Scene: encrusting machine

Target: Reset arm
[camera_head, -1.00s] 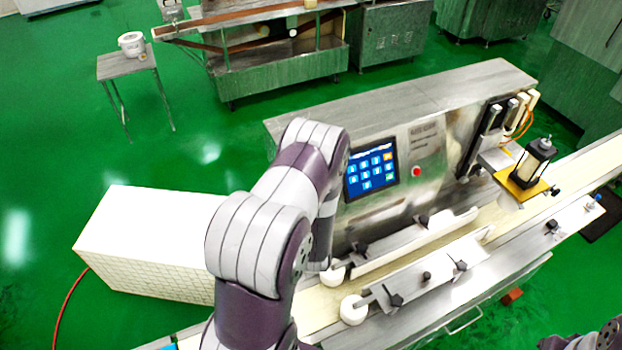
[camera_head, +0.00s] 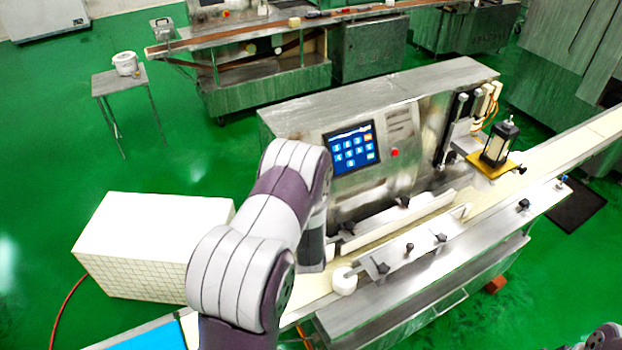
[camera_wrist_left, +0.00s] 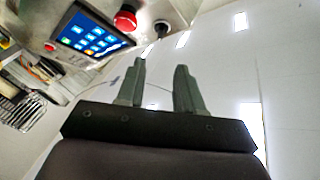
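My left arm (camera_head: 255,245) rises from the bottom of the head view, in front of the encrusting machine (camera_head: 400,95). Its gripper is not clearly seen there, behind or below the arm links. In the left wrist view my left gripper (camera_wrist_left: 160,68) has two fingers apart with nothing between them. The machine's blue touch panel (camera_head: 352,147) is just right of the arm and also shows in the left wrist view (camera_wrist_left: 92,38), beside a red button (camera_wrist_left: 126,18). Only a bit of my right arm (camera_head: 606,337) shows at the bottom right corner; its gripper is out of view.
A conveyor belt (camera_head: 600,130) runs along the machine's front, with guide rails (camera_head: 410,257) and a white roller (camera_head: 344,281). A white tiled box (camera_head: 140,245) stands left of the arm. A small table (camera_head: 118,82) holds a white pot (camera_head: 125,63). Green floor between is clear.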

